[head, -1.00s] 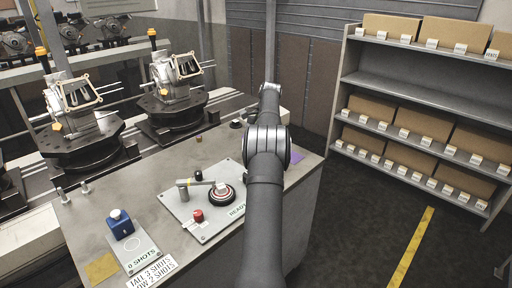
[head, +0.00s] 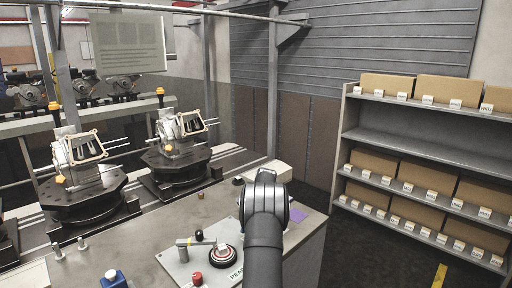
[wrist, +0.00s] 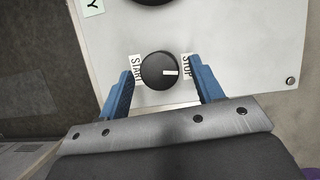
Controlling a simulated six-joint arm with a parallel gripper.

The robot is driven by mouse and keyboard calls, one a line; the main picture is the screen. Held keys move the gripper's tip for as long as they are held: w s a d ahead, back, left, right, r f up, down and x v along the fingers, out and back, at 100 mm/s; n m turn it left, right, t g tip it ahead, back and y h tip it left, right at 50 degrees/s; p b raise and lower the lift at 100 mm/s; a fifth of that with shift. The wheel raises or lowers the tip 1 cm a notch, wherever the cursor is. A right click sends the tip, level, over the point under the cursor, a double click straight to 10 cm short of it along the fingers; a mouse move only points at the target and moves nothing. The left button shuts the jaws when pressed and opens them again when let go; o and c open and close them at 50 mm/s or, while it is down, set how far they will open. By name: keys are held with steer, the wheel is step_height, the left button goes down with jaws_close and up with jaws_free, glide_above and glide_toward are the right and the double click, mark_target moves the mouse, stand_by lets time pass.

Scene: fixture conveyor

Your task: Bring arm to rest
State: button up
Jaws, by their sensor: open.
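My gripper (wrist: 161,72) is open in the wrist view, with its two blue fingers apart. A black round knob (wrist: 153,66) with a white pointer mark lies between the fingertips in the picture. A gap shows between the knob and each finger; I cannot tell the height above it. The knob sits on a pale panel (wrist: 230,35) between a START label (wrist: 135,68) and a STOP label (wrist: 187,66). Its white mark points right, towards STOP. In the head view my arm hides the gripper and this knob.
A blue box (head: 113,279) stands left. Machine fixtures (head: 85,165) stand behind; a shelf (head: 400,145) with boxes stands right.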

steer(key=shift+x, duration=1.05)
steer(key=shift+r, duration=0.1)
